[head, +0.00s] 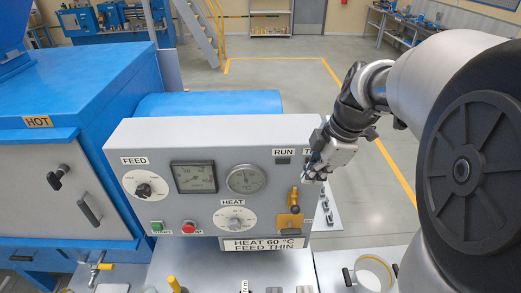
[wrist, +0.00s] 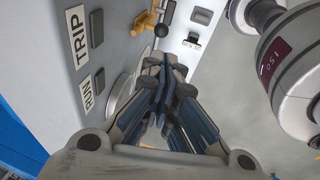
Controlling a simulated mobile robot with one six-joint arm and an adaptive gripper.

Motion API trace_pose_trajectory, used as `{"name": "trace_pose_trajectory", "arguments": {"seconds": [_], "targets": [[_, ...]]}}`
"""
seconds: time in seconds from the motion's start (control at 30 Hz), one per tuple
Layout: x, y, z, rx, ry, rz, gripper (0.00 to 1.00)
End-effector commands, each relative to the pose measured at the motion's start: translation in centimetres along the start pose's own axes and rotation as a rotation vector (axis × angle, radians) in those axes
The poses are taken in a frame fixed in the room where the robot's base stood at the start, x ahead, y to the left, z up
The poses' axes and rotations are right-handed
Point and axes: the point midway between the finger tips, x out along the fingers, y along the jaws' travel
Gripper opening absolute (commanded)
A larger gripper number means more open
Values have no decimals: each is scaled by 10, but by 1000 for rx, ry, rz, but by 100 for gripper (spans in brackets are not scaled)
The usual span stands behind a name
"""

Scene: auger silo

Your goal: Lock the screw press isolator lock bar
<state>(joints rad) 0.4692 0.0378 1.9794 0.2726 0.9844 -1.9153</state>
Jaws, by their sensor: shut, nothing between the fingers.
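The isolator fitting on the right side of the grey control panel has a brass-coloured upright bar (head: 294,198) above a yellow plate (head: 289,221). I take the bar to be the lock bar; whether it is locked I cannot tell. In the wrist view a yellow fitting (wrist: 141,19) with a dark ball knob (wrist: 161,30) shows beyond the fingertips. My gripper (head: 307,178) is at the panel's right edge, just above and right of the bar. Its fingers (wrist: 167,70) are closed together and empty, apart from the fitting. My gripper partly hides the TRIP label in the head view.
The control panel (head: 145,215) carries FEED and HEAT dials, two gauges, and green and red buttons. A blue HOT housing (head: 75,100) stands left. A round pale container (head: 374,274) sits lower right.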

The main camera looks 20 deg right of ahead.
Motion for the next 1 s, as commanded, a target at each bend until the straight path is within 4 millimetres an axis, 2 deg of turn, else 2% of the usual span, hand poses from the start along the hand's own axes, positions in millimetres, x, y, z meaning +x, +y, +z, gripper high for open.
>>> {"name": "trace_pose_trajectory", "arguments": {"seconds": [0.17,0.5,0.7,0.83,1.0], "targets": [[18,-1,0,0,1,-5,0],[89,-2,0,1,1,-6,0],[122,-2,0,1,0,-5,0],[134,-1,0,0,-1,-2,0],[139,-1,0,0,-1,-2,0]]}}
